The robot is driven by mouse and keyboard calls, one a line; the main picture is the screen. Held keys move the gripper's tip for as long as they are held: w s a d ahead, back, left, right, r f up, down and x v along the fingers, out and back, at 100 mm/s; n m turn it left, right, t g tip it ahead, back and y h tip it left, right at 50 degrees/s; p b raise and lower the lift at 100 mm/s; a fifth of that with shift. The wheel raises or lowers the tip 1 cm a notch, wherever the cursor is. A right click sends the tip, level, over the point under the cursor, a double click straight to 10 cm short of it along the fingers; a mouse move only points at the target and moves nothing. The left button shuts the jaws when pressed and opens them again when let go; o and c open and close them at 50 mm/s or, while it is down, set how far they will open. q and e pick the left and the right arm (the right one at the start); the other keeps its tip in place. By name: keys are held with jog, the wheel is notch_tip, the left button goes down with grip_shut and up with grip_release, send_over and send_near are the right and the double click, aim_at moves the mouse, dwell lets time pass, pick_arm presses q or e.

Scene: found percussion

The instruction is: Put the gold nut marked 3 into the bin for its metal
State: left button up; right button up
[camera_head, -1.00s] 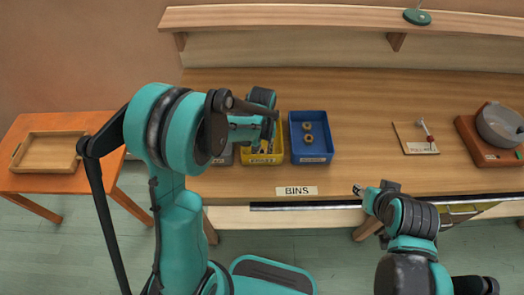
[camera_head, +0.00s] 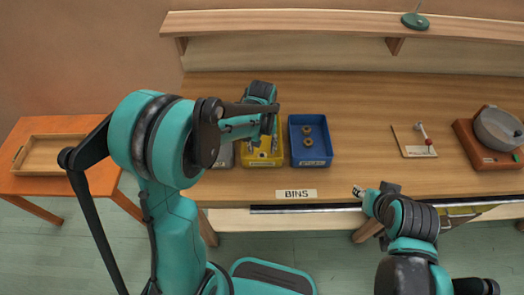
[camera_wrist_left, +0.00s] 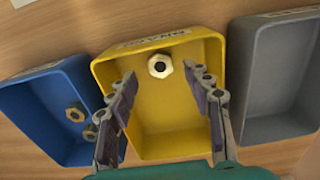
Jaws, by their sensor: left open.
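A pale gold hex nut (camera_wrist_left: 160,65) with a dark hole lies inside the yellow bin (camera_wrist_left: 104,78), near its labelled wall. No number on it can be read. The yellow bin also shows in the head view (camera_head: 277,160), partly behind my left gripper (camera_head: 264,143). In the left wrist view my left gripper (camera_wrist_left: 163,75) is open over the yellow bin. Its fingers are apart and hold nothing; the nut shows between and beyond the tips. My right gripper (camera_head: 360,191) is near the table's front edge; its jaws are too small to read.
A blue bin (camera_head: 295,155) holds two brownish nuts (camera_head: 308,135). A grey bin (camera_wrist_left: 240,85) stands on the yellow bin's other side. A "BINS" label (camera_head: 296,193) is at the front edge. A small board (camera_head: 415,151) and a bowl on a block (camera_head: 498,128) stand right. Mid-table is clear.

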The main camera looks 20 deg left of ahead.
aim_at(262, 156)
pick_arm(q)
notch_tip(262, 156, up, 8)
jog(key=p, duration=0.2)
jog(key=s+a+r+m+t, duration=0.1)
jog(key=s+r+t, duration=0.2)
jog(key=s, duration=0.4)
jog(key=s+a+r+m+t, duration=0.2)
jog(key=s+r+t, duration=0.2)
jog(key=s, duration=0.4)
jog(key=shift+a, duration=0.15)
notch_tip(262, 156, down, 7)
jog(key=b, duration=0.7)
jog(key=shift+s+f, duration=0.1)
